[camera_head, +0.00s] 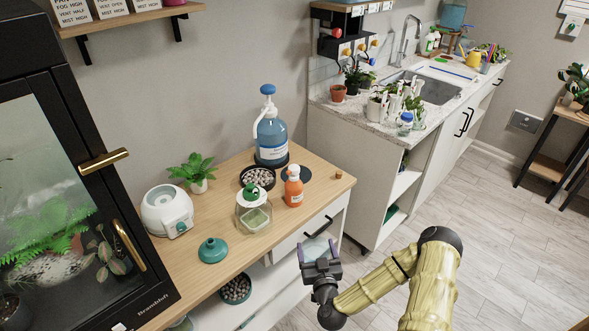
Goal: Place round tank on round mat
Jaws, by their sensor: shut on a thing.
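My gripper (318,252) is in front of the table's drawer side, low in the picture. Its fingers are shut on a pale, translucent piece that looks like the round tank (318,246). Only part of it shows, and its full shape cannot be told.
The wooden table (225,272) also holds a blue pump bottle (271,138), a bowl of pebbles (258,178), a glass jar (254,215), a white round device (168,210), a green lid (212,250) and a potted plant (196,172). The table's right end is mostly clear.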

